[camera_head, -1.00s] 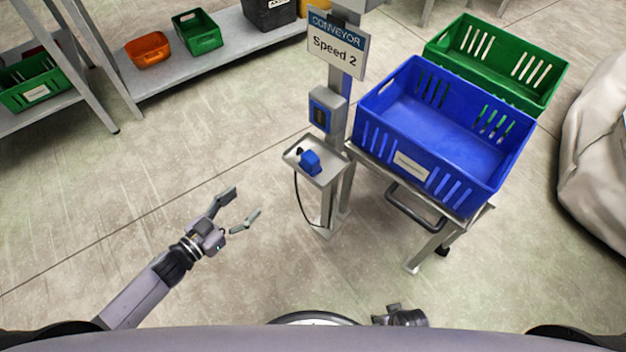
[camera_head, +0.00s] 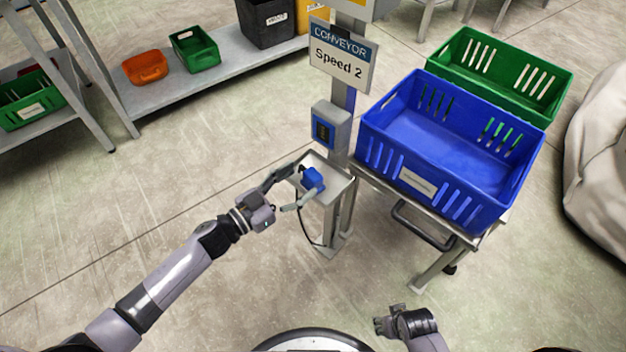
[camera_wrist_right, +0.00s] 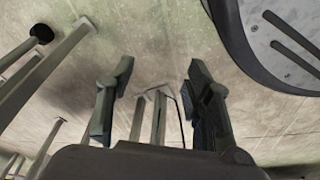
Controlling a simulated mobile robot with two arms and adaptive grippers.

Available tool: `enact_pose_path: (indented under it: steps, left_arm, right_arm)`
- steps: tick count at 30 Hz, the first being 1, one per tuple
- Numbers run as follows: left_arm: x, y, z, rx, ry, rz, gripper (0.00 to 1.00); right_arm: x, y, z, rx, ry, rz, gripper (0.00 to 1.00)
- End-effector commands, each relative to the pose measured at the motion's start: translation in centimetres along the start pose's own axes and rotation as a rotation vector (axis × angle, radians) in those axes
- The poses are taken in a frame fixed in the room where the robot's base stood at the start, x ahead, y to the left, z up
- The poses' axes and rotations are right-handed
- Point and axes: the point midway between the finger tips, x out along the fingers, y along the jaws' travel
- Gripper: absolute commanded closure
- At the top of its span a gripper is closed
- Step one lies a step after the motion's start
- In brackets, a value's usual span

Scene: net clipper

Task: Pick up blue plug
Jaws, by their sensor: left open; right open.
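The blue plug (camera_head: 313,180) sits on a small grey tray (camera_head: 338,188) on a metal stand, with a dark cable hanging below. My left gripper (camera_head: 288,189) is open at the tray's left edge. Its fingers point toward the plug, one on the far side and one on the near side, and it does not hold the plug. I cannot tell whether a finger touches it. My right gripper (camera_head: 384,326) is low in the head view, well away from the plug. In the right wrist view its fingers (camera_wrist_right: 158,85) are apart with nothing between them.
A blue crate (camera_head: 398,172) stands on a metal frame right of the tray. A blue-faced box (camera_head: 326,128) and a conveyor sign (camera_head: 341,58) are on the post behind it. A green crate (camera_head: 552,92) is farther back.

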Motion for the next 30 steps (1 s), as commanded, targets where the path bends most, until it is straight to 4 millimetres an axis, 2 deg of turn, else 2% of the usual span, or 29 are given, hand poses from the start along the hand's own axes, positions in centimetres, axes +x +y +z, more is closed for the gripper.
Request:
enact_pose_path:
  steps: [2,6,10,14,20,30]
  left_arm:
    - [0.8,0.0,0.2,0.000,0.002,0.000,0.38]
    - [2.8,0.0,0.8,0.000,0.003,-0.001,0.38]
    - [4.5,0.0,0.8,0.002,0.002,0.000,0.38]
    - [5.2,0.1,0.8,0.000,0.001,0.000,0.38]
    - [5.2,0.1,0.8,0.000,0.001,0.000,0.38]
    - [5.1,0.1,0.8,0.000,0.001,0.000,0.61]
  right_arm:
    - [0.0,0.0,-0.1,0.000,0.000,0.000,0.53]
    - [-1.8,0.1,-1.5,0.002,0.018,0.002,0.53]
    - [-2.7,0.2,-2.1,0.003,0.022,0.002,0.53]
    - [-3.1,0.2,-2.3,0.004,0.023,0.003,0.53]
    - [-3.1,0.2,-2.3,0.004,0.022,0.003,0.53]
    - [-3.1,0.2,-2.3,0.003,0.023,0.003,0.53]
